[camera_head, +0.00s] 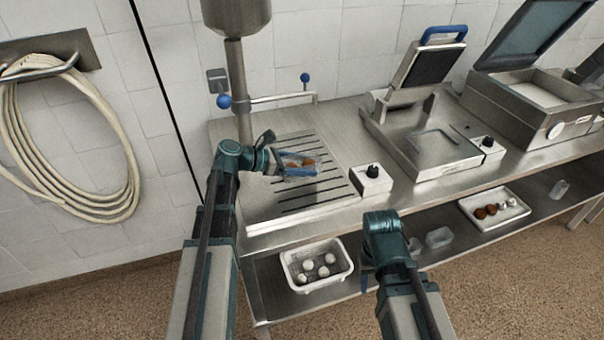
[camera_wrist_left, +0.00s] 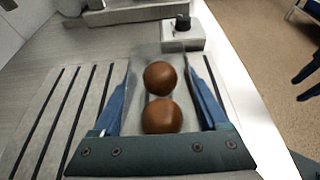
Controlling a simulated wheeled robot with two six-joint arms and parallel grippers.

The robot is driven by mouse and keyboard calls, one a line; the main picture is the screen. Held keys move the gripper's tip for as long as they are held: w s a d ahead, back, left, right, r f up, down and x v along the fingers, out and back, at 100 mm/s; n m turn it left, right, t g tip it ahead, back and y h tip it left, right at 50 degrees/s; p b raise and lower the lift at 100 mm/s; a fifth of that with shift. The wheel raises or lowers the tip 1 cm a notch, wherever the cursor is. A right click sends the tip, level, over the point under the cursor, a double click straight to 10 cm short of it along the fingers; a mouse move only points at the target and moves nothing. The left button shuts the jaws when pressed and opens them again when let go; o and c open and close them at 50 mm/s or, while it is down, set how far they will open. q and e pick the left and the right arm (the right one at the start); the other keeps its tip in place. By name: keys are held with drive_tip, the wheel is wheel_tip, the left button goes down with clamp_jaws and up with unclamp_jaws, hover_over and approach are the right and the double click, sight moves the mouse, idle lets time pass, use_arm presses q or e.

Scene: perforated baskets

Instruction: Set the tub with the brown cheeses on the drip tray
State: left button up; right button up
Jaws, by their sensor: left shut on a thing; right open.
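The clear tub (camera_wrist_left: 146,70) with two round brown cheeses (camera_wrist_left: 161,115) is between the blue fingers of my left gripper (camera_wrist_left: 160,105), which is shut on it. In the head view, the tub (camera_head: 300,176) and my left gripper (camera_head: 290,165) are over the slotted drip tray (camera_head: 262,213) on the steel counter. I cannot tell whether the tub touches the tray. My right gripper (camera_head: 372,272) is open in front of the lower shelf; its fingers are mostly hidden behind its wrist.
A white perforated basket (camera_head: 318,285) with several white balls and a white tray (camera_head: 474,222) with brown and white pieces stand on the lower shelf. A knob box (camera_head: 370,181) and a press (camera_head: 420,150) are right of the drip tray. A tap (camera_head: 270,98) is behind it.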

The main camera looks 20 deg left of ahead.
use_arm(q)
drive_tip(key=shift+f+b, duration=1.75)
drive_tip(key=shift+s, duration=0.1)
drive_tip(key=shift+f, duration=0.2)
drive_tip(key=o, duration=1.2)
drive_tip(key=shift+r, duration=0.1)
drive_tip(key=shift+r, duration=0.3)
drive_tip(key=p+v, duration=0.4)
drive_tip(key=v, duration=0.6)
drive_tip(key=shift+a, duration=0.15)
drive_tip(key=shift+p+v, duration=0.3)
drive_tip(key=shift+v, duration=0.5)
